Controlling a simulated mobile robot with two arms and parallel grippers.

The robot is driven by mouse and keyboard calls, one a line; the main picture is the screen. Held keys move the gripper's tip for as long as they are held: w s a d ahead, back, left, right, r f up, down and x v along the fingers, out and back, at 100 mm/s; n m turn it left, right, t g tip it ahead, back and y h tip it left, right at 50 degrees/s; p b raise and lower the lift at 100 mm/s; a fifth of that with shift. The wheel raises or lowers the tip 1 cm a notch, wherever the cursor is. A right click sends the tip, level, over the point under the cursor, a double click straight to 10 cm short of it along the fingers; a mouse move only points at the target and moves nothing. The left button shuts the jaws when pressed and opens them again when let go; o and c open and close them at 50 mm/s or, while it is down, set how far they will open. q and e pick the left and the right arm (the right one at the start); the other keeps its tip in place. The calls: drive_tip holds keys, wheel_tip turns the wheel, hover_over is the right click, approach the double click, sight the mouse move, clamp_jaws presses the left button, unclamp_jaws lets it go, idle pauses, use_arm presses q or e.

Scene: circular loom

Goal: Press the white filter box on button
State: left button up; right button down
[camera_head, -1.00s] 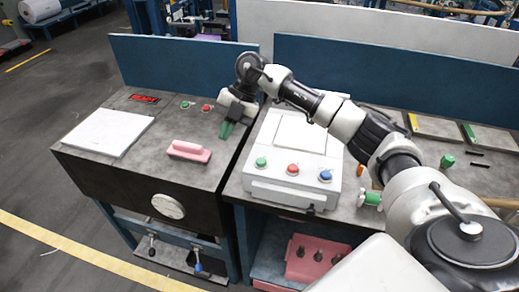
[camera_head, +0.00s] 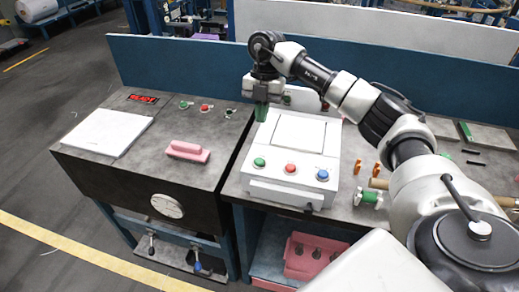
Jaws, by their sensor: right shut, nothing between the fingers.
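The white filter box (camera_head: 265,185) stands on the right-hand grey bench. Its sloped front carries a green button (camera_head: 259,162), a red button (camera_head: 291,168) and a blue button (camera_head: 322,175) in a row. No label on them is readable. My right gripper (camera_head: 261,115) points down with green fingertips, shut and empty. It appears over the box's rear left edge, behind the green button and apart from it. My left gripper is not in view.
The left bench holds a white panel (camera_head: 105,131), a pink block (camera_head: 187,152), a red lit display (camera_head: 143,99) and small buttons (camera_head: 204,108). A blue partition (camera_head: 180,65) stands behind. Green spool-like parts (camera_head: 368,198) lie right of the box.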

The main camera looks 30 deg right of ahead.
sight(259, 161)
drive_tip(key=p+x, duration=0.1)
drive_tip(key=x, duration=0.2)
drive_tip(key=p+x, duration=0.1)
drive_tip(key=x, duration=0.3)
drive_tip(key=p+x, duration=0.1)
drive_tip(key=x, duration=0.3)
drive_tip(key=shift+w+d+f+p, duration=0.15)
drive_tip(key=shift+w+d+p, duration=0.05)
drive_tip(key=shift+d+p, duration=0.2)
drive_tip(key=shift+f, duration=0.2)
